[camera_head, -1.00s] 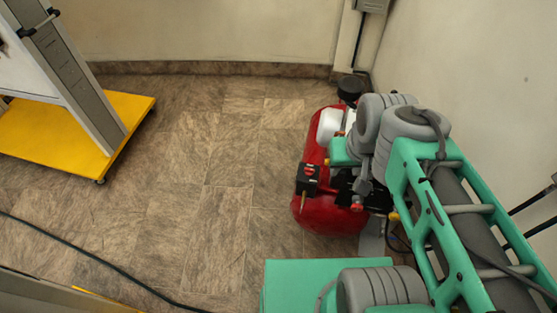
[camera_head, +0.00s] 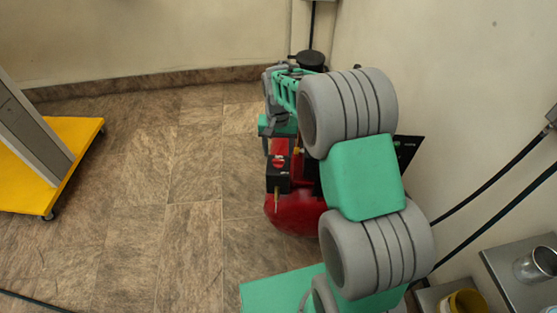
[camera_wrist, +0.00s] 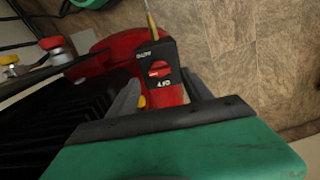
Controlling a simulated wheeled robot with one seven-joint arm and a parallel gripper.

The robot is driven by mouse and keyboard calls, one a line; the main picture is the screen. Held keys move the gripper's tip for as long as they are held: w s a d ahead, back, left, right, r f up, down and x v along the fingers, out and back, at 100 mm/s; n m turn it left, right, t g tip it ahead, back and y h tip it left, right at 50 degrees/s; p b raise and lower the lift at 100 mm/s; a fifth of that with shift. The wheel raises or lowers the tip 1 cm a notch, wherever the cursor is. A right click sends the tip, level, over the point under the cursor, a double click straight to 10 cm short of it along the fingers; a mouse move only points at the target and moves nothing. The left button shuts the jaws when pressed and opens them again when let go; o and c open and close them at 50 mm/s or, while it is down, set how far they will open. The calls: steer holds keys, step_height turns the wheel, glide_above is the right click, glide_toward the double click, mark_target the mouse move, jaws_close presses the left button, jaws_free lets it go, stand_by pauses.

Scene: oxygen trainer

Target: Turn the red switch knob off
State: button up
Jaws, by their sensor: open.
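The red switch knob (camera_wrist: 159,69) sits on the face of a black switch box with white "AUTO" and "OFF" lettering in the wrist view. It also shows small on top of the black box in the head view (camera_head: 280,162). The box is mounted on the red compressor tank (camera_head: 295,210). My gripper (camera_wrist: 160,78) is open in the wrist view, with one grey finger on each side of the box's lower end. The knob appears between and just beyond the fingertips. I cannot tell whether the fingers touch the box. My arm hides part of the compressor in the head view.
A yellow-based cart (camera_head: 70,150) stands at the left. A wall runs close on the right with black hoses. The tiled floor left of the compressor is clear.

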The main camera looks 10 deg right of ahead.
mark_target(278, 160)
step_height(278, 160, down, 4)
steer(key=shift+r, duration=0.1)
jaws_close()
stand_by(0.6)
